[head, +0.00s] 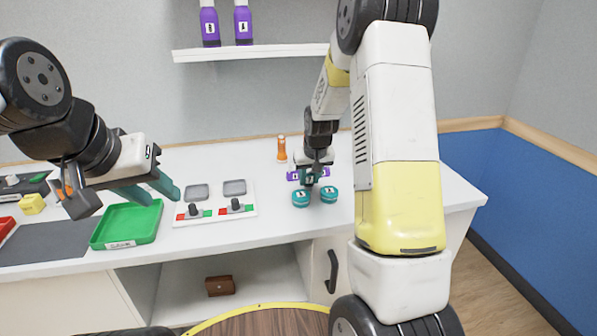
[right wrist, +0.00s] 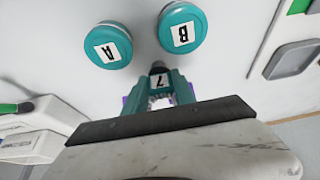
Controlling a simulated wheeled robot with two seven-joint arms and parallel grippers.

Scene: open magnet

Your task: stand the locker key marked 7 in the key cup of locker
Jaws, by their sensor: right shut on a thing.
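The key marked 7 (right wrist: 158,78) is in my right gripper (right wrist: 158,92), whose teal fingers are shut on it; only its dark top and white label show clearly. In the head view my right gripper (head: 312,176) is low over the white counter, behind two round teal cups. In the right wrist view the cups are marked A (right wrist: 108,45) and B (right wrist: 182,28), apart from the key. In the head view the left cup (head: 301,198) and right cup (head: 329,194) have marks too small to read. My left gripper (head: 152,190) is open and empty over the green tray's right side.
Purple pieces (head: 293,176) show beside my right gripper, partly hidden. An orange bottle (head: 281,149) stands behind. A white panel (head: 248,211) with switches and grey plates lies left of the cups; the green tray (head: 98,240) is further left. Purple bottles (head: 243,25) stand on the wall shelf.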

